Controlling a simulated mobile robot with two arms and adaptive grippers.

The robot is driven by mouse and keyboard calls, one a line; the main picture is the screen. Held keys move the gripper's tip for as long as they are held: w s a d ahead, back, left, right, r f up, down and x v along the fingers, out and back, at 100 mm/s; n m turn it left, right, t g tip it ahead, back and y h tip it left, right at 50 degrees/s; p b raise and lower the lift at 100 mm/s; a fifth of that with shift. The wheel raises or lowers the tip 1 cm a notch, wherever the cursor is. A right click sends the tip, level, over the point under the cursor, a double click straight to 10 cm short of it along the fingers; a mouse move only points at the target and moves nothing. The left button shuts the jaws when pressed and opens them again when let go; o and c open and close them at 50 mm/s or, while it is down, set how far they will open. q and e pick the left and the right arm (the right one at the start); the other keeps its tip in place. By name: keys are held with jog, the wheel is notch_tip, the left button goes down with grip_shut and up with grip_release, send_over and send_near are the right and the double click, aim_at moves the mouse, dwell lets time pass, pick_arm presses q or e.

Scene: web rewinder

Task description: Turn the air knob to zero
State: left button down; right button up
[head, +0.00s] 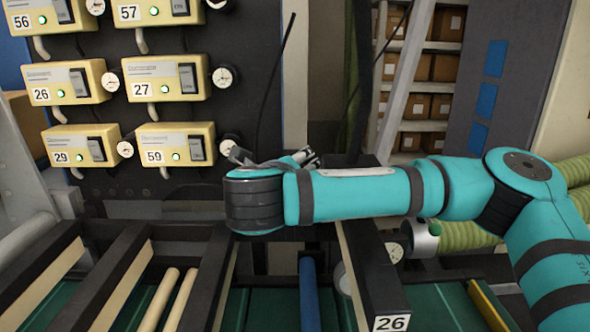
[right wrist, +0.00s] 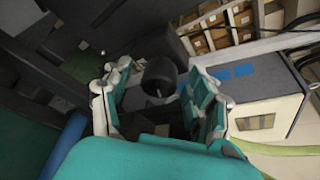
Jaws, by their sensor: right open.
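My right gripper (head: 272,157) reaches in from the right in the head view, with its fingers partly hidden behind its own wrist. In the right wrist view its two fingers (right wrist: 158,92) are spread apart with nothing clamped. A dark round knob (right wrist: 160,74) with a small pale mark shows in the gap between the fingers. It appears apart from both fingers, but its distance is hard to judge. In the head view this knob is hidden behind my arm. My left gripper is in neither view.
Yellow numbered control boxes (head: 168,78) with gauges (head: 223,77) fill the dark panel at the left. Dark beams and rollers (head: 168,298) lie below. Shelves with cartons (head: 436,68) stand behind.

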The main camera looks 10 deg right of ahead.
jog(key=c, duration=1.1)
jog(key=shift+c, duration=0.2)
jog(key=shift+n, duration=0.3)
jog(key=n+h, duration=0.1)
jog(key=n, duration=0.1)
jog(key=shift+a+n+h, duration=0.15)
jog(key=shift+n+h, duration=0.15)
jog(key=shift+f+n+t+h, duration=0.1)
jog(key=shift+n+t+h, duration=0.35)
jog(key=shift+n, duration=0.65)
jog(key=o, duration=1.1)
